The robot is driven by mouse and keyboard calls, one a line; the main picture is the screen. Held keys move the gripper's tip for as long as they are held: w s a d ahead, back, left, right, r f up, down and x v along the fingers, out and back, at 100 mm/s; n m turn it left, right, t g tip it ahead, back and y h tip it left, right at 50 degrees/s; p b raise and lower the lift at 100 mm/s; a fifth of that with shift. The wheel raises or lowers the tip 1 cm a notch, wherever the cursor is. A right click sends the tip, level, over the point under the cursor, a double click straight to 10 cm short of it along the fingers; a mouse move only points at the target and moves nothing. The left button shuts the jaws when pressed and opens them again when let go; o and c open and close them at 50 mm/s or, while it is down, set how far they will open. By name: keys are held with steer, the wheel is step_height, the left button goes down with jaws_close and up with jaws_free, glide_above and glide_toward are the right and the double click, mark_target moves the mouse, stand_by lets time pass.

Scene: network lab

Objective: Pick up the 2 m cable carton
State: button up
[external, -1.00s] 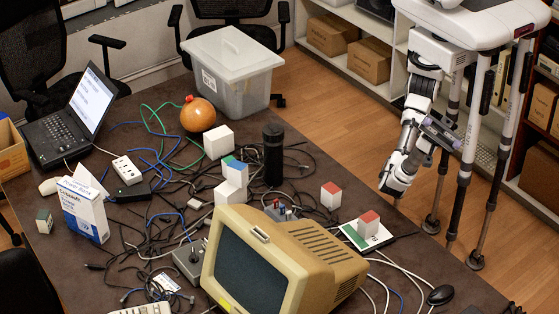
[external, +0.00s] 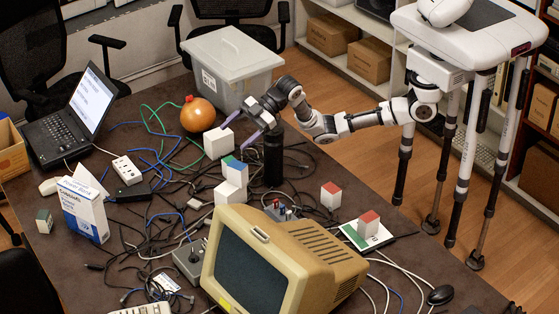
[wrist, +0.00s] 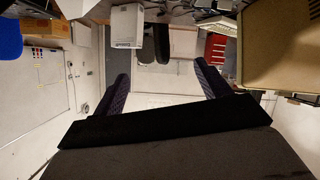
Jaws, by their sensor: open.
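Several small cartons stand on the table, and I cannot read a 2 m label on any. One white carton (external: 218,143) stands near the orange ball. In front of it is a white carton with a blue and green top (external: 234,172). A red-topped carton (external: 331,196) stands to the right, and another red-topped carton (external: 368,224) stands on a green and white card. My gripper (external: 235,138) is open, with its fingers over the table close to the white carton and the black cylinder. In the wrist view nothing is between the fingers (wrist: 162,85).
A black cylinder (external: 273,154) stands just below my wrist. The grey plastic bin (external: 235,75) is behind, and the orange ball (external: 197,115) is to the left. A beige monitor (external: 285,260) stands in front. Cables (external: 150,235) cover much of the table.

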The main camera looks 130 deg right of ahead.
steer(key=s+d+f+m+g+h+b, duration=0.1)
steer(key=s+d+f, duration=0.2)
steer(key=d, duration=0.3)
steer(key=s+d+f+m+g+b, duration=0.1)
steer(key=s+d+f, duration=0.15)
steer(key=d, duration=0.25)
steer(key=s+d+f+m+g+y+p, duration=0.1)
steer(key=s+f+m+g, duration=0.1)
steer(key=s+f+g, duration=0.35)
steer(key=shift+t, duration=0.25)
steer(key=x, duration=1.4)
steer(key=shift+p, duration=0.35)
steer(key=c, duration=1.2)
